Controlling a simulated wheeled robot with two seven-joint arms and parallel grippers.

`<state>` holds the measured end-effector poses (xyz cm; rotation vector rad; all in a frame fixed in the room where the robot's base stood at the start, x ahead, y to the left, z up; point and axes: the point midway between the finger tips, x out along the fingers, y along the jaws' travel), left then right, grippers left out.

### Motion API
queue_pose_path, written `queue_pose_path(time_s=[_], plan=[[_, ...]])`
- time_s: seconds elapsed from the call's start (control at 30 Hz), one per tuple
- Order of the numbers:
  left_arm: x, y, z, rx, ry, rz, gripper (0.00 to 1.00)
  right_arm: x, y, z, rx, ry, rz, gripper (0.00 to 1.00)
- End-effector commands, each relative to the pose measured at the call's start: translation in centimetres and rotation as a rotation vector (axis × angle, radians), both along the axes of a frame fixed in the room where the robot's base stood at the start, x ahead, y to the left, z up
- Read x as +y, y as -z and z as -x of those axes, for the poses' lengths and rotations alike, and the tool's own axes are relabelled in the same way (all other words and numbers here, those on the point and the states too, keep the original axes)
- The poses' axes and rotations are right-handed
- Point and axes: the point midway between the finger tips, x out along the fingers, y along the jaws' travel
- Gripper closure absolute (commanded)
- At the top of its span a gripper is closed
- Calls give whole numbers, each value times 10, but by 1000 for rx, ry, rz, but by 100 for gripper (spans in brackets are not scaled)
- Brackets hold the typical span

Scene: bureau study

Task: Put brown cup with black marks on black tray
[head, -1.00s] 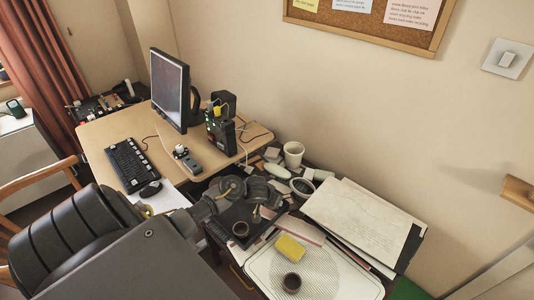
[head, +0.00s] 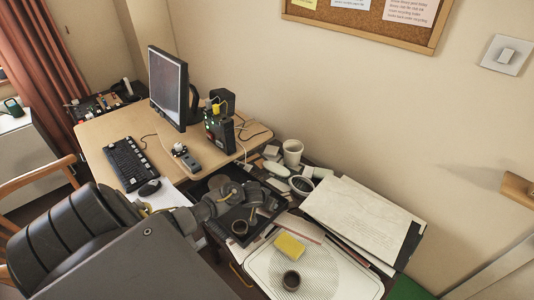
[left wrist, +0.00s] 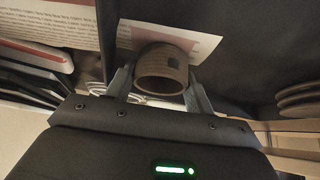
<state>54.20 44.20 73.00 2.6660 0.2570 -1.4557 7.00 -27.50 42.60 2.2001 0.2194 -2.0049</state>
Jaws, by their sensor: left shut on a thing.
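The brown cup with a black mark (left wrist: 162,70) sits between the two fingers of my left gripper (left wrist: 157,82) in the left wrist view, its dark square mark facing the camera side. In the head view my left gripper (head: 256,208) reaches in over the black tray (head: 228,224), and a brown cup (head: 240,227), which looks like the held one, shows at its fingers. I cannot tell whether its base touches the tray. The gripper partly hides the tray. My right gripper is not in view.
A white cup (head: 292,152), a bowl (head: 301,186) and papers (head: 365,217) crowd the area behind. A keyboard (head: 129,163) and monitor (head: 170,88) are at the left.

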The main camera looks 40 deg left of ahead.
Motion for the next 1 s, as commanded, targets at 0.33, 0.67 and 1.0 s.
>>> queue_pose_path(time_s=[0.33,0.67,1.0], plan=[[0,2,0,1,0,0,38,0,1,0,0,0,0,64],[-3,-27,15,-1,2,-1,38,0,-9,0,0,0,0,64],[-10,-85,52,0,1,-1,38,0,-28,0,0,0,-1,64]])
